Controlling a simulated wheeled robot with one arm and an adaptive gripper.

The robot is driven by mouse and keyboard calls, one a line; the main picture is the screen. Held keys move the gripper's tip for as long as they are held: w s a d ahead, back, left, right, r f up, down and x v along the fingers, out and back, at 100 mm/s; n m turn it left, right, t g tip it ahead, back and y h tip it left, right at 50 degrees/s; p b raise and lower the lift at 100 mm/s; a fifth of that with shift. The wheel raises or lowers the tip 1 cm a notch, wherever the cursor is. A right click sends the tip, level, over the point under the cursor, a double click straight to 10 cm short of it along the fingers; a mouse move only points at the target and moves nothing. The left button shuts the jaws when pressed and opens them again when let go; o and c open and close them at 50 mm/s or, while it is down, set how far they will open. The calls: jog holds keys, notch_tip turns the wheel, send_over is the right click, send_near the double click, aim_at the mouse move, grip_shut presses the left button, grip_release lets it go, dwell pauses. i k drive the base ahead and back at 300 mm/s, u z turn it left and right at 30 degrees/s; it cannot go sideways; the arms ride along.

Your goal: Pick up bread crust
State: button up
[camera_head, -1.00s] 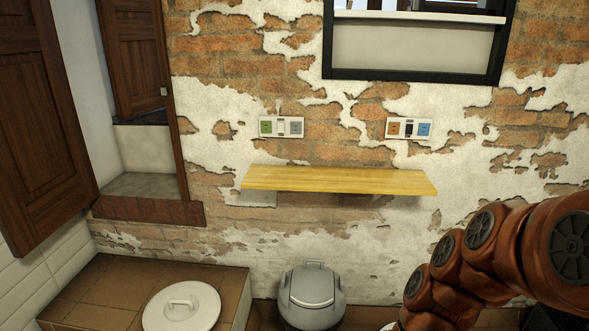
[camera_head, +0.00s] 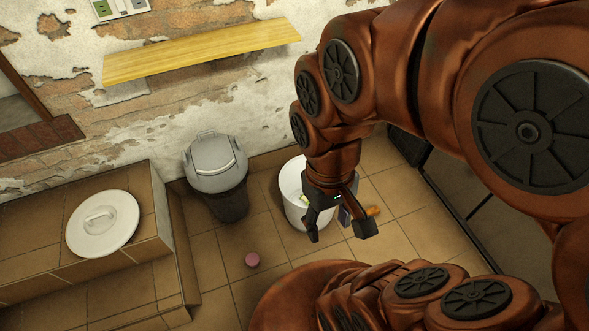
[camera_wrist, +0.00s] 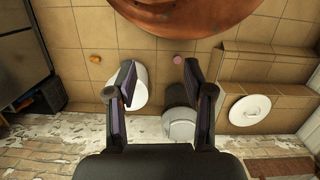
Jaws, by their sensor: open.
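An orange-brown piece, which looks like the bread crust (camera_head: 373,211), lies on the tiled floor just right of my gripper in the head view. In the wrist view the crust (camera_wrist: 95,59) is at the upper left, outside the left finger. My gripper (camera_head: 338,228) points down, open and empty, above the floor in front of a white bucket (camera_head: 291,210). In the wrist view the spread fingers of my gripper (camera_wrist: 158,70) show, the left one covering part of the bucket (camera_wrist: 141,88).
A grey lidded bin (camera_head: 215,165) stands left of the bucket. A small pink round thing (camera_head: 252,260) lies on the floor. A tiled ledge with a white lid (camera_head: 102,222) is at the left. A wooden shelf (camera_head: 200,50) is on the wall. Dark cabinets (camera_head: 470,205) stand right.

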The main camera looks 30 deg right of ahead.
aim_at(374, 211)
jog(key=z, duration=0.7)
jog(key=k, duration=0.95)
jog(key=u, duration=0.7)
